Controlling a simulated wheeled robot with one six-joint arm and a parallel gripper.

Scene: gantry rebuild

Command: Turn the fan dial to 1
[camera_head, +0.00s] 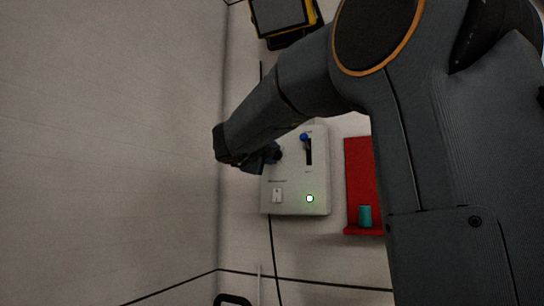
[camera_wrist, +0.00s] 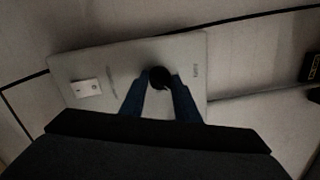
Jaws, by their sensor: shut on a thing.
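The fan dial is a round dark knob on a pale control box (camera_head: 293,196) fixed to the wall. In the wrist view the dial (camera_wrist: 159,77) stands out from the box face (camera_wrist: 125,65). My gripper (camera_wrist: 160,84) has its two bluish fingers on either side of the dial, shut on it. In the head view my gripper (camera_head: 270,154) reaches the upper left of the box, and my arm and gripper cover much of the dial there. The dial's markings are too small to read.
A yellow-framed device (camera_head: 280,16) hangs above.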

